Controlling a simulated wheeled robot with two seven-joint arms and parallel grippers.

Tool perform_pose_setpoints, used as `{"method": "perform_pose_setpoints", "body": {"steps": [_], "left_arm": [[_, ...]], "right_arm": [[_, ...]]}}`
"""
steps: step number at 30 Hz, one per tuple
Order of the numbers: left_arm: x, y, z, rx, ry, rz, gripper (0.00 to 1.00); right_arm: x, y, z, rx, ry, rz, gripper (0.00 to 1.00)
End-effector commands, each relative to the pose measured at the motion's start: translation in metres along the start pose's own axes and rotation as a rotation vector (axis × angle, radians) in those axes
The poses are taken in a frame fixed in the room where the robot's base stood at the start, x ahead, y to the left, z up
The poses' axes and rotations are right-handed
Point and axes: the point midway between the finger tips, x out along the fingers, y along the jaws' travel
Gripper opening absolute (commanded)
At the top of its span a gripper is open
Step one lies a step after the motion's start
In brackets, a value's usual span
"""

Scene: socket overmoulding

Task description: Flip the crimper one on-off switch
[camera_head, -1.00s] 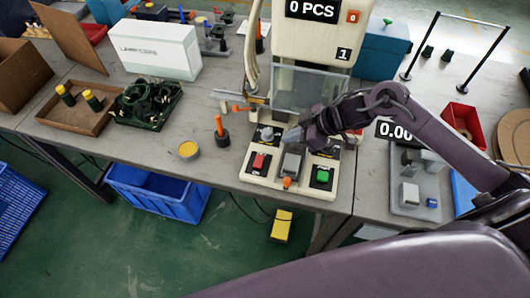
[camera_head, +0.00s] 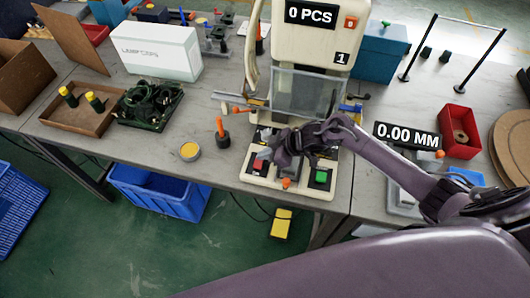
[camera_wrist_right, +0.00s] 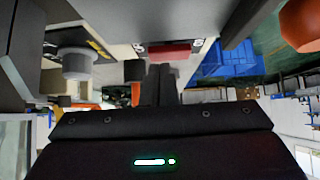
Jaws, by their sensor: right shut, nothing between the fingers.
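Crimper one (camera_head: 312,50) is the cream machine with the label 1 and a display reading 0 PCS. Its base carries a red button (camera_head: 259,166) at the front left and a green button (camera_head: 320,177) at the front right. My right gripper (camera_head: 277,156) is shut and empty, low over the base between these buttons, partly covering the middle. In the right wrist view its dark fingers (camera_wrist_right: 164,82) are near a red block (camera_wrist_right: 168,50), with a grey round knob (camera_wrist_right: 76,64) to the left. I cannot tell which control is the on-off switch or whether the fingers touch anything.
A clear guard (camera_head: 308,92) stands above the base. An orange-handled tool (camera_head: 221,130) and a yellow-topped tin (camera_head: 190,151) lie left of the machine. A red bin (camera_head: 459,131) is at the right. A blue crate (camera_head: 160,194) and a yellow pedal (camera_head: 282,222) are on the floor.

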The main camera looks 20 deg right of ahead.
Motion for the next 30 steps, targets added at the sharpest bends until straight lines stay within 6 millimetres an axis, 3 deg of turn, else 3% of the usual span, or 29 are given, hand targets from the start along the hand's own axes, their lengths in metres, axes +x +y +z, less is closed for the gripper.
{"method": "perform_pose_setpoints", "body": {"steps": [14, 30], "left_arm": [[0.006, 0.000, 0.001, 0.000, 0.000, 0.000, 0.41], [-0.010, 0.000, -0.001, 0.000, 0.000, 0.000, 0.41]], "right_arm": [[0.008, 0.002, 0.008, 0.001, 0.001, 0.000, 0.00], [0.002, -0.011, 0.004, 0.001, -0.004, -0.006, 0.00]]}}
